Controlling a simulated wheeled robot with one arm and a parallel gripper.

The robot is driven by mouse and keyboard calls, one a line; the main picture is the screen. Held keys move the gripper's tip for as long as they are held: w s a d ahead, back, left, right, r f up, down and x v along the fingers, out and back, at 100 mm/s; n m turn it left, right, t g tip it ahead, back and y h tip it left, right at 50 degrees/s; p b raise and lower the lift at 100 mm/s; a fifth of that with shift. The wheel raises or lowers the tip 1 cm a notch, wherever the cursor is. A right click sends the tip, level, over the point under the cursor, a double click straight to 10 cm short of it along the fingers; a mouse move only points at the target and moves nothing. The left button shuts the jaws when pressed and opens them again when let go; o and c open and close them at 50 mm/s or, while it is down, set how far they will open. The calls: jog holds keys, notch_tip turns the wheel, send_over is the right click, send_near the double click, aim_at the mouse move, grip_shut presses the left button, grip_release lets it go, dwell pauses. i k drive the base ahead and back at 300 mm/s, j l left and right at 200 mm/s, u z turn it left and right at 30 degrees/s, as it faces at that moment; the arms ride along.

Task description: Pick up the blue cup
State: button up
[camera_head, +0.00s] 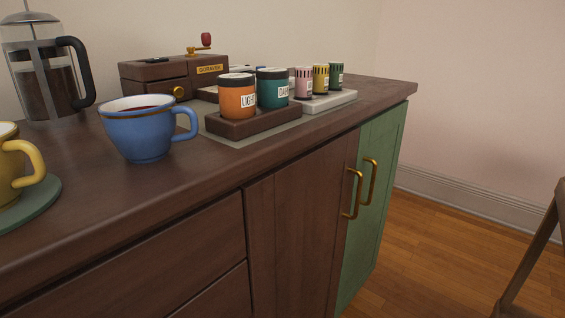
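The blue cup (148,135) stands upright on the dark brown sideboard top (95,190), left of the middle of the head view. It has a tan band below its rim and a dark reddish liquid inside. Its handle (187,122) points to the right. Nothing touches the cup that I can see. My gripper does not show in this view.
A yellow cup (10,165) on a green saucer (45,193) stands left of the blue cup, cut by the frame edge. A French press (35,75) stands behind. A tray (250,124) with an orange canister (237,102) and teal canister (270,93) is to the right.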

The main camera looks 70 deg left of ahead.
aim_at(142, 128)
jog(key=l+u, duration=0.1)
jog(key=u, duration=0.35)
jog(key=l+u, duration=0.15)
jog(key=u, duration=0.3)
jog(key=l+u, duration=0.15)
jog(key=u, duration=0.3)
jog(key=l+u, duration=0.1)
jog(key=u, duration=0.35)
jog(key=j+u, duration=0.1)
jog(key=u, duration=0.35)
jog(key=i+j+u, duration=0.1)
jog(key=u, duration=0.35)
